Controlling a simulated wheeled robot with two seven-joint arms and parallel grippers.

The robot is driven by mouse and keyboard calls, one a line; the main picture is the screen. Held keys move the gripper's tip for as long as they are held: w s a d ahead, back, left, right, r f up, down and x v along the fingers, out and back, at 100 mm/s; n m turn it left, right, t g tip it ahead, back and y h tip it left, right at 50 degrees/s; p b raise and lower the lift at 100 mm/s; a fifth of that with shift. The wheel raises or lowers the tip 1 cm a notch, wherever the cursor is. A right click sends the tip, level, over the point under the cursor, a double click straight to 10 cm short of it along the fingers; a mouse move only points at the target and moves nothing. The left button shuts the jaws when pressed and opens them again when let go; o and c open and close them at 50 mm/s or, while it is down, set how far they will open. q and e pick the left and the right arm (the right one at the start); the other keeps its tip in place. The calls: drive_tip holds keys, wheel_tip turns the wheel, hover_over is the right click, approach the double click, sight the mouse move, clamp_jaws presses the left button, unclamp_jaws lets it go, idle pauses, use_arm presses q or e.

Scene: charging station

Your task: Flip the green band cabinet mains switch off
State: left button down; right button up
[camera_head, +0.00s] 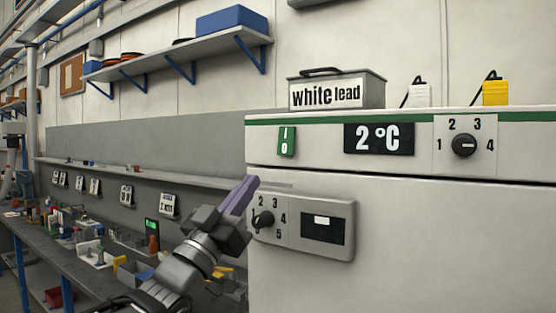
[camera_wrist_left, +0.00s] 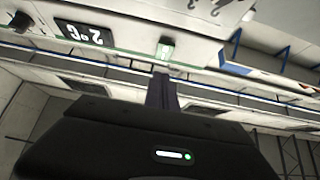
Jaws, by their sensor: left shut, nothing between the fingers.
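The white cabinet (camera_head: 400,240) with a green band (camera_head: 350,118) along its top edge fills the right of the head view. Its mains switch (camera_head: 287,141) is a small green rocker marked I above O, left of the 2°C display (camera_head: 379,139). I cannot tell which half is pressed in. My left gripper (camera_head: 246,187) is shut and empty, its purple-grey fingers pointing up, below and left of the switch. In the wrist view, which is upside down, the fingers (camera_wrist_left: 161,88) point toward the green switch (camera_wrist_left: 165,49) with a gap that is hard to judge. My right gripper is not in view.
A grey control box (camera_head: 303,228) with a dial and small display sticks out below the switch, close beside my left gripper. A dial (camera_head: 464,146) is at right. A "white lead" box (camera_head: 337,91) stands on top. A cluttered bench (camera_head: 70,262) runs along the left.

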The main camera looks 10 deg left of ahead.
sight(287, 150)
use_arm(q)
drive_tip(key=p+x, duration=0.1)
drive_tip(key=x, duration=0.2)
drive_tip(key=f+p+x, duration=0.1)
drive_tip(key=p+x, duration=0.1)
drive_tip(key=x, duration=0.1)
drive_tip(key=w+p+x, duration=0.1)
drive_tip(key=x, duration=0.3)
drive_tip(key=shift+d+f, duration=0.25)
drive_tip(key=shift+f, duration=0.05)
drive_tip(key=shift+w+d+f+p, duration=0.15)
drive_tip(key=shift+w+f+p, duration=0.05)
drive_tip(key=shift+w+p, duration=0.2)
